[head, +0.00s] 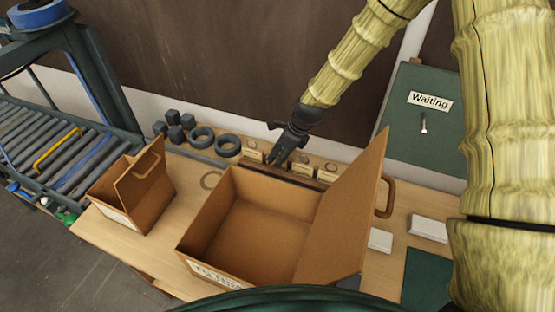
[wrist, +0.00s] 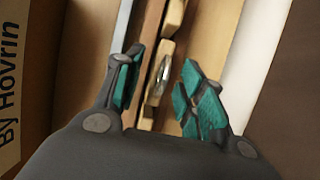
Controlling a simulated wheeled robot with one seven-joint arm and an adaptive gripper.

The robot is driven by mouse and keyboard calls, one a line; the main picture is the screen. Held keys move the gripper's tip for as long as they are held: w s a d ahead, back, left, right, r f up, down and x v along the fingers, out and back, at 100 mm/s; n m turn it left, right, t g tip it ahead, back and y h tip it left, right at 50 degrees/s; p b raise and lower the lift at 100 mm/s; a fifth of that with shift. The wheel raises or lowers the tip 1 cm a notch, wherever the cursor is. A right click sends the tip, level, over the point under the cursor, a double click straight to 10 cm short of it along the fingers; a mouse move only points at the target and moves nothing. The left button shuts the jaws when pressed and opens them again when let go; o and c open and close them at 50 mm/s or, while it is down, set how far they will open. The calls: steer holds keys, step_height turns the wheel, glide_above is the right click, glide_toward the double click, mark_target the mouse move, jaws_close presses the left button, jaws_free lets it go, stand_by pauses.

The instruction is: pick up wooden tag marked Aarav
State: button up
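Several small wooden tags stand in a row at the back of the table in the head view, among them one left of my gripper (head: 253,151) and one at the right end (head: 327,173). Their writing is too small to read, so I cannot tell which is marked Aarav. My gripper (head: 278,160) is over the row, pointing down, and partly hides it. In the wrist view my gripper (wrist: 163,82) is open, with green-padded fingers. A wooden tag with a metal ring (wrist: 158,72) shows between the fingers, with gaps on both sides.
A large open cardboard box (head: 207,214) stands in front of the row, its flap raised at right. A smaller box (head: 150,205) is at left. Dark rings (head: 228,145) and blocks lie at back left. A wall rises close behind. A green "Waiting" board (head: 425,135) is at right.

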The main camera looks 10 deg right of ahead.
steer(key=shift+p+x, duration=0.3)
steer(key=shift+x, duration=0.8)
jaws_close()
